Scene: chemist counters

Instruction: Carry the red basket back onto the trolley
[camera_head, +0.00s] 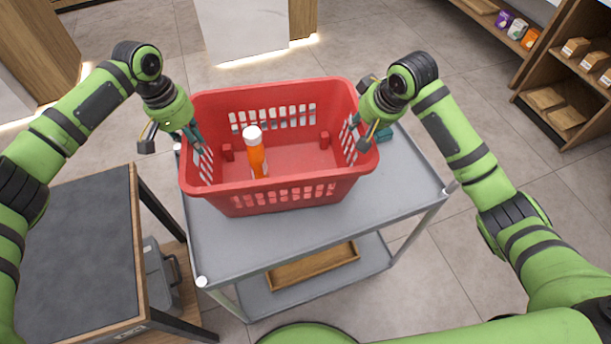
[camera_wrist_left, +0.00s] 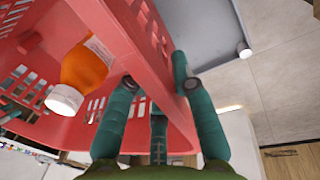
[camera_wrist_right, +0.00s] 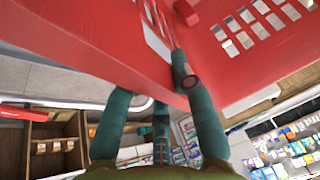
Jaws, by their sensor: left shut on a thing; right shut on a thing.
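The red basket (camera_head: 275,190) is upright over the grey trolley (camera_head: 290,236) in the head view; I cannot tell whether its bottom touches the top. An orange bottle with a white cap (camera_head: 256,155) stands inside the basket, left of its middle. My left gripper (camera_head: 196,140) is shut on the basket's left wall; the wall (camera_wrist_left: 150,85) runs between its fingers in the left wrist view. My right gripper (camera_head: 362,132) is shut on the right wall, which also shows between the fingers in the right wrist view (camera_wrist_right: 110,50).
A dark-topped table (camera_head: 75,250) stands close to the trolley's left side. A wooden tray (camera_head: 312,266) lies on the trolley's lower shelf. Wooden shelves (camera_head: 570,85) with goods stand at the far right. The trolley top's right part is bare.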

